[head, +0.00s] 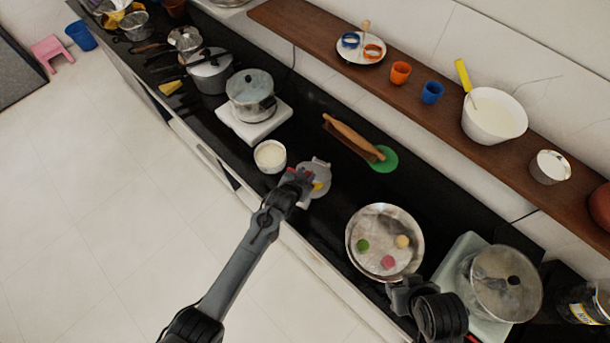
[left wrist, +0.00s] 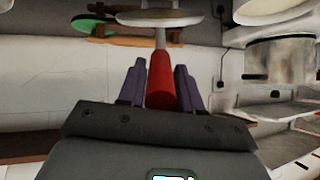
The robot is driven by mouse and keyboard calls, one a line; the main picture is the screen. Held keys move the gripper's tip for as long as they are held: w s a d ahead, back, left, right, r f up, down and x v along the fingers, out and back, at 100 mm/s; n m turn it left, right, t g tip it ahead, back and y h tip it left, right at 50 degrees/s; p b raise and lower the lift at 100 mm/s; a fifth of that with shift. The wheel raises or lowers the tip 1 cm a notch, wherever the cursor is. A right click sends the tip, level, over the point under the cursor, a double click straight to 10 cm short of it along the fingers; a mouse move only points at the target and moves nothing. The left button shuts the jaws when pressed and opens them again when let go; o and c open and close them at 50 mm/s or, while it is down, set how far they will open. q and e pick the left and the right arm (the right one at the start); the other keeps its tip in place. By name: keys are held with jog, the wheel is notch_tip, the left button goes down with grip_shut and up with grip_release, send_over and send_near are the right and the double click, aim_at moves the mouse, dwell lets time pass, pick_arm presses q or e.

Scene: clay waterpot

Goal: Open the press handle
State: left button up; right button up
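The press (head: 319,170) is a grey metal piece with a round part, on the dark counter near its front edge, partly covered by my left gripper (head: 299,184). In the left wrist view a red handle (left wrist: 160,82) on a thin metal rod leads to a pale round disc (left wrist: 160,17). The two purple-grey fingers of my left gripper (left wrist: 160,88) lie along both sides of the handle and appear closed on it. My right gripper (head: 405,289) is at the front right, by the steel pan; its fingertips are not clear.
A white bowl (head: 270,156) stands close left of the press. A rolling pin (head: 353,138) and green disc (head: 384,160) lie behind it. A steel pan (head: 358,243) with coloured balls is at right, beside a lidded pot (head: 500,283). Another pot (head: 251,95) stands at the back left.

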pick_arm(q)
jog(key=shift+o, duration=1.2)
jog(key=v, duration=1)
jog(key=shift+s+a+r, duration=0.15)
jog(key=shift+s+r, duration=0.05)
jog(key=shift+s, duration=0.15)
